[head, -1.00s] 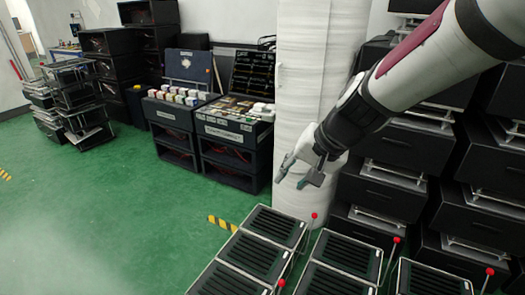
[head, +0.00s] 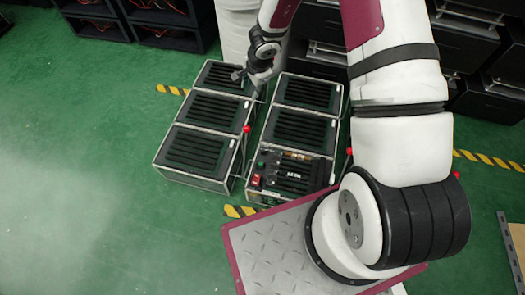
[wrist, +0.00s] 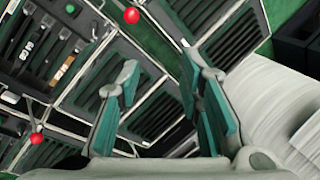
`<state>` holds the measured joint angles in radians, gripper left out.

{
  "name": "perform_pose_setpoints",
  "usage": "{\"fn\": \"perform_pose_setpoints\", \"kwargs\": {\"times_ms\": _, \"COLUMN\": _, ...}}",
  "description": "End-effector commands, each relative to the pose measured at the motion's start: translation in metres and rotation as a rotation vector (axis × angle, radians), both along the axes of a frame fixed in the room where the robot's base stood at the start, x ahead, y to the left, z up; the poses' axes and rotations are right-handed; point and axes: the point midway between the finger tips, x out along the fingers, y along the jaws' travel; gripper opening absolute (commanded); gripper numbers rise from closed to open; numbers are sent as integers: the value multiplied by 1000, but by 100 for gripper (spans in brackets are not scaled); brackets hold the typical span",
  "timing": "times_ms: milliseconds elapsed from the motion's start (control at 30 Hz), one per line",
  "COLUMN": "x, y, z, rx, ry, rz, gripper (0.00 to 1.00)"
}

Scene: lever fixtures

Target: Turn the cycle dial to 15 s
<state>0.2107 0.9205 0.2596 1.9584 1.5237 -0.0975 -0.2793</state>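I cannot pick out the cycle dial or any "15 s" mark in either view. One floor unit has an open control panel (head: 290,170) with dark slots, pale labels, a small green part and a red switch (head: 257,180). That panel also shows at the upper left of the wrist view (wrist: 45,62), tilted. My gripper (head: 240,73) is over the far end of the left row of slatted units, away from the panel. In the wrist view my gripper (wrist: 158,75) has its two green-padded fingers apart, with nothing between them.
Slatted units stand in two rows, left (head: 195,148) and right (head: 308,92). Red-knobbed levers (head: 246,129) rise beside them. My arm and base cover the right foreground. Black racks (head: 480,60) stand behind at right. Green floor (head: 80,120) is clear at left.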

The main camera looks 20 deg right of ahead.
Motion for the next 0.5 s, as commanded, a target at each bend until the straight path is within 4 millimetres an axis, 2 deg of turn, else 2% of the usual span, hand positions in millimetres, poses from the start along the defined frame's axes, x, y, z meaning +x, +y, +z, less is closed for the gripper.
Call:
{"fn": "perform_pose_setpoints", "kwargs": {"times_ms": 33, "x": -8, "y": -3, "z": -36, "rx": -2, "ry": 44, "rz": -44, "gripper": 33}}
{"fn": "perform_pose_setpoints", "kwargs": {"times_ms": 200, "x": -39, "y": -11, "z": -118, "rx": -20, "ry": 174, "rz": -183, "gripper": 33}}
{"fn": "perform_pose_setpoints", "kwargs": {"times_ms": 333, "x": -61, "y": -13, "z": -158, "rx": -34, "ry": 249, "rz": -252, "gripper": 33}}
{"fn": "perform_pose_setpoints", "kwargs": {"times_ms": 500, "x": -75, "y": -13, "z": -180, "rx": -43, "ry": 297, "rz": -294, "gripper": 33}}
